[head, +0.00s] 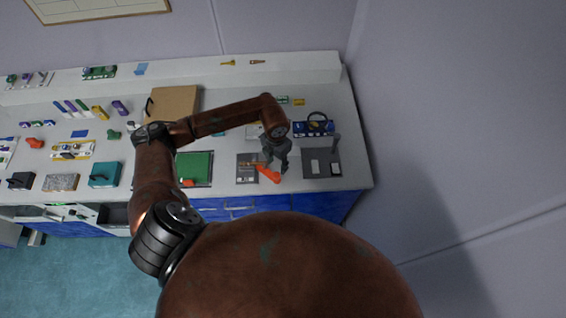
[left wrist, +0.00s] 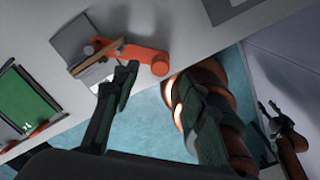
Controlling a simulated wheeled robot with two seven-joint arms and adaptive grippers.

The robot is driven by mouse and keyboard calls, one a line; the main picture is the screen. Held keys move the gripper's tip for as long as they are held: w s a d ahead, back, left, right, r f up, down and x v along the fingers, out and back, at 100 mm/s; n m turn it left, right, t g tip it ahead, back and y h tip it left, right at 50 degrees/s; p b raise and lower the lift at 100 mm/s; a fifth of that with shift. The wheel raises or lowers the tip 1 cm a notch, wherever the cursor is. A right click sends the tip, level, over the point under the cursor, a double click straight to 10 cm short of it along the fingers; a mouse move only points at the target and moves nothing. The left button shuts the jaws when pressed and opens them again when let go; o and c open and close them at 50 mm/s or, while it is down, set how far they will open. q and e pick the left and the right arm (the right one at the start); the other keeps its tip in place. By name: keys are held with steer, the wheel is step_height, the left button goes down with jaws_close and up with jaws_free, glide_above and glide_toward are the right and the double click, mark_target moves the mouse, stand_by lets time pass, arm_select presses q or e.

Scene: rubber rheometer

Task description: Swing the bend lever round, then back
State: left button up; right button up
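The bend lever (head: 268,173) is an orange arm on a small grey base plate (head: 241,176) near the bench's front edge. In the left wrist view the lever (left wrist: 132,52) ends in a round orange knob (left wrist: 160,68) toward the bench edge, with a thin brown strip (left wrist: 97,58) by its other end. My left gripper (head: 276,164) is open over the lever. In the left wrist view its fingertips (left wrist: 157,76) are apart, with the knob between them in the picture; I see no contact. My right gripper (left wrist: 267,104) hangs off the bench, apparently open and empty.
Right of the lever lies a dark grey plate (head: 322,170) with a short post. Left is a green panel (head: 194,167). A blue device (head: 313,128) with a black loop stands behind. The floor (left wrist: 150,125) shows in front of the bench edge.

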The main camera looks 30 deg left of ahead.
mark_target(276, 174)
arm_select(q)
steer(key=shift+s+f, duration=0.2)
steer(key=shift+f, duration=0.2)
steer(key=f, duration=0.2)
steer(key=s+f+p, duration=0.1)
steer(key=f, duration=0.1)
steer(key=shift+f, duration=0.35)
steer(key=shift+w+f, duration=0.45)
steer(key=shift+f, duration=0.35)
steer(key=shift+s, duration=0.3)
steer(key=shift+w+f, duration=0.1)
steer(key=shift+w, duration=0.05)
steer(key=shift+c, duration=1.1)
steer(key=c, duration=0.5)
steer(key=shift+c, duration=0.7)
jaws_close()
arm_select(e)
steer(key=shift+s+d+r, duration=0.1)
steer(key=shift+s+r, duration=0.1)
steer(key=shift+s, duration=0.45)
steer(key=shift+s+a+r, duration=0.1)
steer(key=shift+s+r, duration=0.15)
steer(key=shift+s, duration=0.35)
steer(key=shift+s+d+r, duration=0.1)
steer(key=shift+s+r, duration=0.1)
steer(key=shift+s, duration=0.45)
